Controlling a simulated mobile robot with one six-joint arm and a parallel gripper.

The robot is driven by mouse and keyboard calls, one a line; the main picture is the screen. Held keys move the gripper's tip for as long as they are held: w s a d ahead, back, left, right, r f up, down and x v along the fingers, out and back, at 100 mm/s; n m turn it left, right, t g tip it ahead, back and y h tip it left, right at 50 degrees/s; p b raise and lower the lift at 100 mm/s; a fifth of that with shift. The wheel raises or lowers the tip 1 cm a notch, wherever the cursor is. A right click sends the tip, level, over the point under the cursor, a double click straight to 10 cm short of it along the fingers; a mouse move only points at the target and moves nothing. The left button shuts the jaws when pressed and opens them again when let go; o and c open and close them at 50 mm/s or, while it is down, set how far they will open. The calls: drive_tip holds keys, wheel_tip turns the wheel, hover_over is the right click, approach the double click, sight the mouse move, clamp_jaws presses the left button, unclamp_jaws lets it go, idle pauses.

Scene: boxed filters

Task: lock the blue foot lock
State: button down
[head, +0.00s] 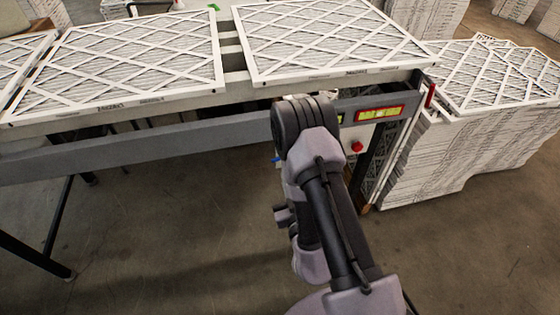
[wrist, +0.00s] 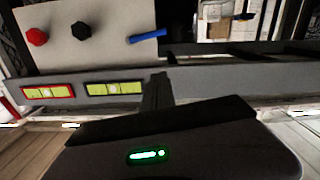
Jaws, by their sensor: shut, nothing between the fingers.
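A blue lever-like part (wrist: 147,34) shows in the wrist view on a pale panel (wrist: 95,25), right of a black knob (wrist: 81,30) and a red knob (wrist: 37,36). In the head view a bit of blue (head: 276,159) shows just left of my arm, mostly hidden.
A grey rail (head: 130,142) runs along the conveyor front, under flat filters (head: 325,38). A red-framed yellow label (head: 379,113) and a red knob (head: 356,147) are right of my arm. Stacked filters (head: 450,160) stand right. The floor in front (head: 150,250) is clear.

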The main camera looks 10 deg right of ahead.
drive_tip(key=w+f+p, duration=0.3)
drive_tip(key=w+f, duration=0.1)
drive_tip(key=w, duration=0.6)
drive_tip(key=shift+w+d+f, duration=0.15)
drive_tip(key=shift+w+d, duration=0.25)
drive_tip(key=shift+d, duration=0.1)
